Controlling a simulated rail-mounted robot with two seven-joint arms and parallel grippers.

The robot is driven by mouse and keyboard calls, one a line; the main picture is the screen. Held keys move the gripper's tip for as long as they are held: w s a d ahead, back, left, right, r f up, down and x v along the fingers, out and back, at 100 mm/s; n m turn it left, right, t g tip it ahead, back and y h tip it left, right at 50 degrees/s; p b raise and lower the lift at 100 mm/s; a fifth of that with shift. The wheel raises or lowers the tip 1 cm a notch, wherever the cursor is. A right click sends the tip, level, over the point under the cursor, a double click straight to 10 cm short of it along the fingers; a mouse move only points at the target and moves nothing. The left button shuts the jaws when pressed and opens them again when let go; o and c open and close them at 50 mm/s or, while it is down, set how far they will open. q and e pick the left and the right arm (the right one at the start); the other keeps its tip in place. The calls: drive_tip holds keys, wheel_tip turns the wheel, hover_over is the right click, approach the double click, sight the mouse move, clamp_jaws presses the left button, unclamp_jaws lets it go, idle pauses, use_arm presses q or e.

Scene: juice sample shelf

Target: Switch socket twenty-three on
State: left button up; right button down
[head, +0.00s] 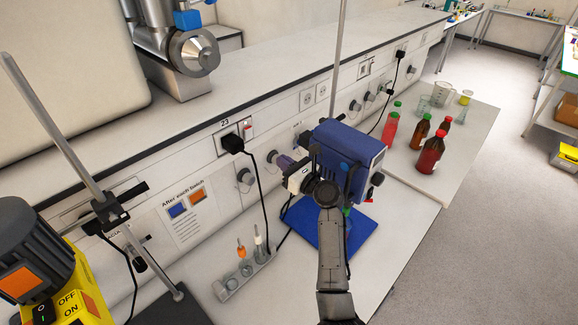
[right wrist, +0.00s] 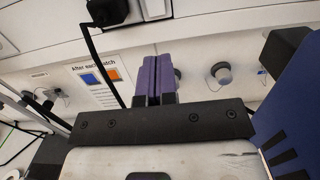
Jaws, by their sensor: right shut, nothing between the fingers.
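Socket twenty-three (head: 223,146) is on the sloping white wall panel under a label reading 23. A black plug (head: 232,144) sits in it, with its cable hanging down. Its white rocker switch (head: 247,129) shows a little red; I cannot tell its on or off position. My right gripper (head: 283,163), with purple fingers, is right of and below the socket, apart from the switch. In the right wrist view the shut, empty fingers (right wrist: 159,80) point up towards the panel, below the white switch part (right wrist: 152,8) and right of the plug (right wrist: 106,10). My left gripper is not in view.
A blue device (head: 348,150) stands close by my right gripper above a blue plate (head: 335,232). A small rack (head: 243,277) with tubes stands below the socket. A yellow ON/OFF device (head: 75,300) is at left. Several bottles (head: 430,155) stand at right.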

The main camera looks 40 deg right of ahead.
drive_tip(key=shift+s+d, duration=0.1)
drive_tip(key=shift+s, duration=0.8)
